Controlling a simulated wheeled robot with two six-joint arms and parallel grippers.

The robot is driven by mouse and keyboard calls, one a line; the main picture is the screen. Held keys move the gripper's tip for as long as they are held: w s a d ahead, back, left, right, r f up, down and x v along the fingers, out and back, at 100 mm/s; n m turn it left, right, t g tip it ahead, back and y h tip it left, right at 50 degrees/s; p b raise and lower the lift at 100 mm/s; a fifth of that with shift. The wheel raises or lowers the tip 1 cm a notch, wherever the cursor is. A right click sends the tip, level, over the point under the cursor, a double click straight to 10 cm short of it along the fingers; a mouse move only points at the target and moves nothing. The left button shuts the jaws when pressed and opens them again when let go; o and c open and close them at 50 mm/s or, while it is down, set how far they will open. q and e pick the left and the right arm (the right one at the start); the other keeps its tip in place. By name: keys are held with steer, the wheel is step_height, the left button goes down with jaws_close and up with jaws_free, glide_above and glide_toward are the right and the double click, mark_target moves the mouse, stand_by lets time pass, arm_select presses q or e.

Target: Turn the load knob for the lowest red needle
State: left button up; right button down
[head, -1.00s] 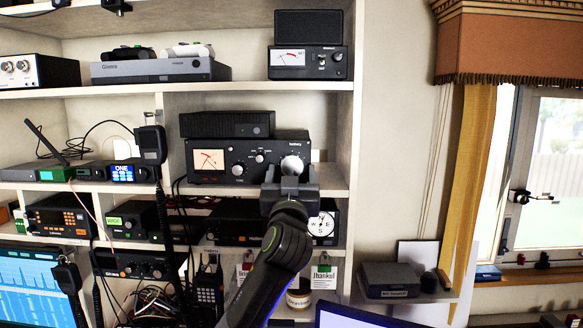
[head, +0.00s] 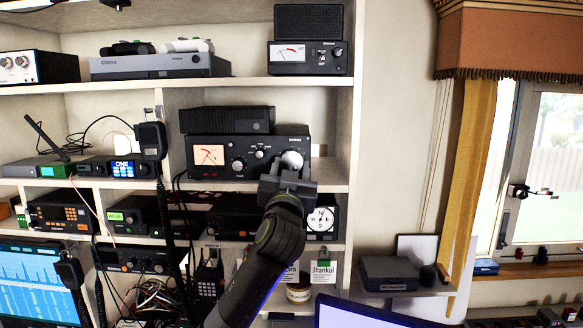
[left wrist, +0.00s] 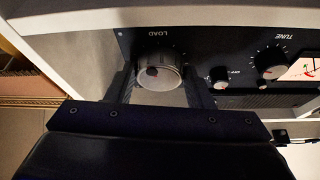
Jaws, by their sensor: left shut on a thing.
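The black tuner (head: 222,172) stands on the middle shelf, with a lit meter (head: 209,155) at its left end showing red needles too small to read exactly. The silver load knob (head: 291,160) is at its right end. My left gripper (head: 288,174) is in front of the knob and shut on it. In the left wrist view, the load knob (left wrist: 159,72) sits between the two fingers, under the LOAD label. A dark mark shows on its face. The tune knob (left wrist: 271,65) and part of the meter (left wrist: 304,69) are to its right. My right gripper is out of sight.
A black box (head: 227,120) lies on top of the tuner. A compass dial (head: 321,219) is on the shelf below, right of my arm. The white shelf upright (head: 353,150) stands close right of the knob. Other radios fill the cubbies.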

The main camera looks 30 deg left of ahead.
arm_select(q)
steer(key=m+h+p, duration=0.1)
steer(key=m, duration=0.1)
steer(key=m+h+p, duration=0.1)
steer(key=m, duration=0.1)
steer(key=shift+s+a+r+t, duration=0.1)
steer(key=shift+a+r+t, duration=0.1)
steer(key=shift+t, duration=0.2)
steer(key=shift+f+m+h, duration=0.1)
steer(key=shift+m+h, duration=0.3)
steer(key=shift+m, duration=0.3)
steer(key=o, duration=1)
steer(key=shift+d, duration=0.1)
steer(key=shift+c, duration=0.2)
steer(key=shift+f, duration=0.1)
steer(key=p+v, duration=0.5)
steer(key=v, duration=1.2)
steer(key=shift+s, duration=0.2)
